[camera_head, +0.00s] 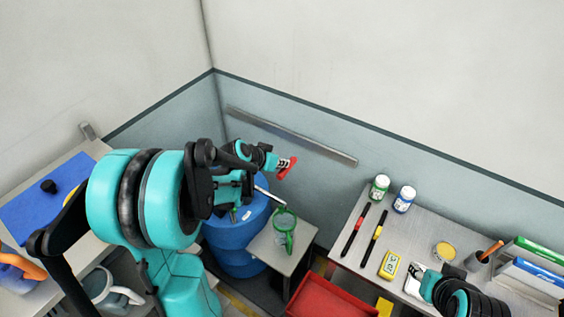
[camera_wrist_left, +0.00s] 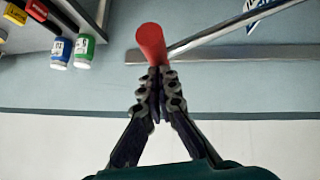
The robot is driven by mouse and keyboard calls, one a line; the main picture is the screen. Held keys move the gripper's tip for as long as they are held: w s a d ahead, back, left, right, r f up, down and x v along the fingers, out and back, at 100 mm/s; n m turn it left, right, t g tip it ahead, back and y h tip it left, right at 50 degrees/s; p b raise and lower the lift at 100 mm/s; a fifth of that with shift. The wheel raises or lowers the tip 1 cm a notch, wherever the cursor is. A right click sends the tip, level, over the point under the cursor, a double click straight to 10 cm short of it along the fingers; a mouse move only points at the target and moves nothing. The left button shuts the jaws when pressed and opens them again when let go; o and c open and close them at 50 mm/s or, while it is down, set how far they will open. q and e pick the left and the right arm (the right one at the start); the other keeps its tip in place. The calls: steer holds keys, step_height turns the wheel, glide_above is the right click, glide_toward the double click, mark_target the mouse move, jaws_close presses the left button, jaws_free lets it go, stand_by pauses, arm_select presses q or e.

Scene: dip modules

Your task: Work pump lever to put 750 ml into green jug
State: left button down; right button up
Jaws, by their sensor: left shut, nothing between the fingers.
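A blue drum (camera_head: 228,243) stands in the corner, with the pump mostly hidden behind my left arm. The red grip of the pump lever (camera_head: 288,167) shows at my left gripper (camera_head: 277,164). In the left wrist view the red grip (camera_wrist_left: 151,42) is right at the tips of my left gripper (camera_wrist_left: 159,72), whose fingers are closed together, not around it. Whether they touch it I cannot tell. The green jug (camera_head: 289,241) stands on a small grey stand beside the drum; its fill level is not readable. Part of my right gripper (camera_head: 440,279) shows at lower right, its fingers unclear.
A grey table (camera_head: 343,253) at right holds red and yellow tools, two bottles (camera_head: 379,188), a yellow meter (camera_head: 390,265) and binders. A red bin (camera_head: 325,300) is below the stand. Left, a bench carries a blue mat (camera_head: 38,208). A metal rail (camera_head: 290,136) runs along the wall.

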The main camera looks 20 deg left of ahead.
arm_select(q)
steer(key=s+d+f+m+y+b, duration=0.1)
steer(key=d+f+m+y+b, duration=0.1)
steer(key=f+b, duration=0.9)
steer(key=shift+d+f+t+y, duration=0.3)
steer(key=shift+d+f+y, duration=0.15)
steer(key=shift+d+y, duration=0.45)
steer(key=shift+a, duration=0.15)
steer(key=s+d+r+p, duration=0.2)
steer(key=s+r+p, duration=0.4)
steer(key=r, duration=0.5)
steer(key=shift+s+d, duration=0.3)
steer(key=shift+s, duration=0.25)
